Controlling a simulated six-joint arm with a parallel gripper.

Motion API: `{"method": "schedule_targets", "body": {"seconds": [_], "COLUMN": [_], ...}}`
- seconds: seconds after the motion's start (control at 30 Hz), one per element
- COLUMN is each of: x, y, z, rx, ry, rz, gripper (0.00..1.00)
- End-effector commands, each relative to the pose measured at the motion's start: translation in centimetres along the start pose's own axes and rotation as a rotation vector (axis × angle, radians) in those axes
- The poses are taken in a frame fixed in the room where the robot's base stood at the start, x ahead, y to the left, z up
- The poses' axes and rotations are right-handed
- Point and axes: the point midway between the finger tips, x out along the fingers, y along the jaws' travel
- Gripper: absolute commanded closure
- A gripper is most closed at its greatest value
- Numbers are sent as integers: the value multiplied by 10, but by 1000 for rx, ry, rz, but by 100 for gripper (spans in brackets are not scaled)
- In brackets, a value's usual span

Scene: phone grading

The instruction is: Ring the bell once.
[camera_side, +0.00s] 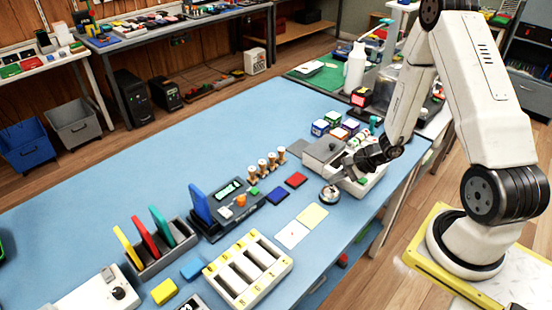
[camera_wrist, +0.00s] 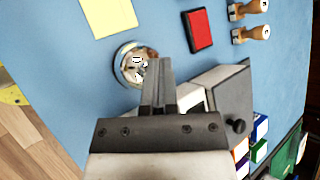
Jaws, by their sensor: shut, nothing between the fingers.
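The bell (camera_side: 330,195) is a small round silver dome standing on the blue table, near its right edge in the side view. In the wrist view the shiny bell (camera_wrist: 136,64) shows just beyond and left of my fingertips. My gripper (camera_side: 349,168) is above and slightly right of the bell in the side view. In the wrist view my gripper (camera_wrist: 159,62) has its two fingers together, with nothing held. The fingertips overlap the bell's right edge in that view. I cannot tell how high they are above it.
A grey-white box device (camera_side: 322,150) stands close behind my gripper. A red pad (camera_side: 296,180) and yellow and white cards (camera_side: 312,216) lie near the bell. Several wooden stamps (camera_side: 262,167) stand farther left. The blue table (camera_side: 150,175) is clear at far left.

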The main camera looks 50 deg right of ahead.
Motion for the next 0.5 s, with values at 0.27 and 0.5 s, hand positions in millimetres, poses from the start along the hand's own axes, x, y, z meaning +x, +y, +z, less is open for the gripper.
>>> {"method": "schedule_targets", "body": {"seconds": [0.27,0.5], "x": [-6,-12], "y": [-4,-8], "z": [5,9], "rx": [0,0], "ry": [1,0], "rz": [0,1], "gripper": [100,100]}}
